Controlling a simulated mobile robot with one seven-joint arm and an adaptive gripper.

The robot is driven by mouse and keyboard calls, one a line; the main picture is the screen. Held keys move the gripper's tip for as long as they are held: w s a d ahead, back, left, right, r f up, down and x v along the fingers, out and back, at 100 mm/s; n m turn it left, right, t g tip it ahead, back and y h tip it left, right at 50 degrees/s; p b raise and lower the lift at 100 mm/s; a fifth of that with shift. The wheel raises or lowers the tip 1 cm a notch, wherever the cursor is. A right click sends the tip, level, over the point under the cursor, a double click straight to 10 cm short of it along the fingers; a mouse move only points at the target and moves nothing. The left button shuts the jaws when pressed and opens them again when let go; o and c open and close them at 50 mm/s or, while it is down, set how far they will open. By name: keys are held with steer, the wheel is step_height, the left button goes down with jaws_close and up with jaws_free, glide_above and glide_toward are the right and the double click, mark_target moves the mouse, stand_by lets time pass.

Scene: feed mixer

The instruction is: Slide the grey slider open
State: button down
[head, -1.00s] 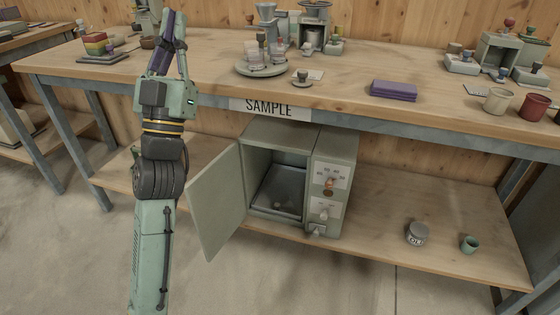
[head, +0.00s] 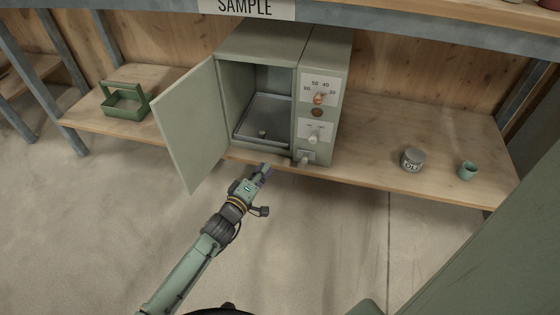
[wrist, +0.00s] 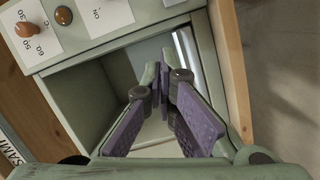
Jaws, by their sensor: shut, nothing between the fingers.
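The sample oven-like cabinet (head: 262,42) stands on the lower shelf with its door (head: 190,125) swung open to the left. A small grey piece (head: 305,157), which looks like the slider, sits at the bottom of the right-hand control panel; its exact position along its travel is too small to tell. My gripper (head: 265,170) is low in front of the cabinet, left of that piece and apart from it. In the wrist view the purple-padded fingers (wrist: 161,75) are together and empty in front of the open compartment. The slider cannot be made out there.
A dial (head: 319,99), an amber lamp (head: 317,112) and a pale switch (head: 313,137) sit above the slider. A tray (head: 265,118) lies inside the compartment. A grey jar (head: 412,159) and green cup (head: 467,170) stand right; a green caddy (head: 124,100) stands left. The bench edge hangs above.

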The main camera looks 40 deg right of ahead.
steer(key=shift+s+a+f, duration=0.1)
steer(key=shift+s+f, duration=0.2)
steer(key=shift+f, duration=0.35)
steer(key=b, duration=0.2)
glide_toward(297, 151)
steer(key=w+d, duration=0.3)
steer(key=shift+w+d+r, duration=0.15)
steer(key=shift+w+d, duration=0.15)
steer(key=shift+s+d, duration=0.45)
steer(key=shift+s, duration=0.15)
